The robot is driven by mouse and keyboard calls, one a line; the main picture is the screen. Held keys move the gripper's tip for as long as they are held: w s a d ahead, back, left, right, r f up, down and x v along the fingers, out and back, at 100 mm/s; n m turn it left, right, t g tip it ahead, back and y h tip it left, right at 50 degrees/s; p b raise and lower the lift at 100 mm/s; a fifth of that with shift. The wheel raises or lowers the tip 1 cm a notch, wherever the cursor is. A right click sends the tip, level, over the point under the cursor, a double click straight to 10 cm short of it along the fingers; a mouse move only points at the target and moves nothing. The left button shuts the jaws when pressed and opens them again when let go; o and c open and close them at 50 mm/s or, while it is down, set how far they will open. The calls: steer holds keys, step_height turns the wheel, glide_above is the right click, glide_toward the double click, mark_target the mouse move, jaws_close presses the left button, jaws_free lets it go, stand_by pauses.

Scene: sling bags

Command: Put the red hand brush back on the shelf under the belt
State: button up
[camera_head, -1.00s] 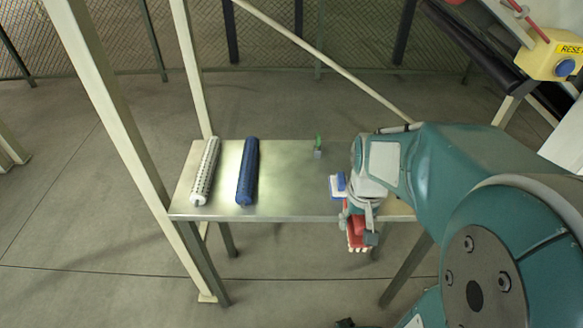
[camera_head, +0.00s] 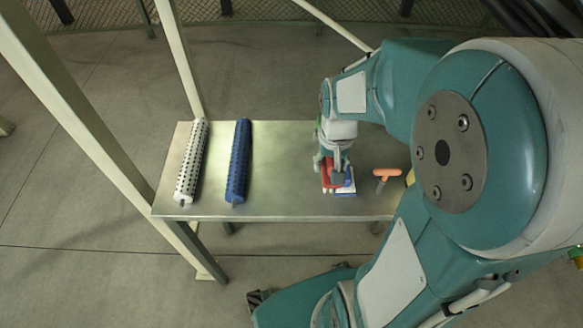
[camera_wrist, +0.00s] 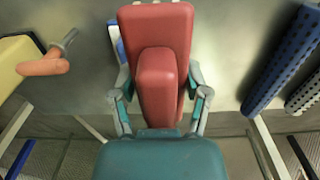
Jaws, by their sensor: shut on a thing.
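The red hand brush (camera_head: 326,174) is held in my gripper (camera_head: 335,172), over the steel shelf (camera_head: 285,192). In the wrist view the red brush (camera_wrist: 165,35) fills the space between the two fingers of my gripper (camera_wrist: 161,100), which are shut on its raised middle part. A blue-and-white brush (camera_head: 346,187) lies close beside it, to its right in the head view; it shows partly behind the red brush in the wrist view (camera_wrist: 115,40). I cannot tell whether the red brush touches the shelf or the other brush. The belt is barely in view.
A white roller (camera_head: 192,165) and a blue roller (camera_head: 239,165) lie on the shelf's left part. An orange-handled tool (camera_head: 387,174) lies to the right, near a yellow thing (camera_wrist: 14,62). Bare shelf lies between the blue roller and my gripper. Frame posts (camera_head: 80,120) stand at the left.

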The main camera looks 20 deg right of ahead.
glide_above(294, 183)
steer(key=f, duration=0.7)
steer(key=shift+s+d, duration=0.15)
steer(key=shift+d, duration=0.1)
steer(key=f, duration=0.3)
steer(key=shift+a+f, duration=0.2)
steer(key=shift+f, duration=0.15)
steer(key=o, duration=1.1)
step_height(294, 183, up, 12)
steer(key=s+r+n+t, duration=0.3)
steer(key=s+r+t, duration=0.2)
steer(key=s+r, duration=0.8)
steer(key=shift+s+r+n+t, duration=0.25)
steer(key=shift+s+n+t, duration=0.05)
steer(key=shift+s, duration=0.05)
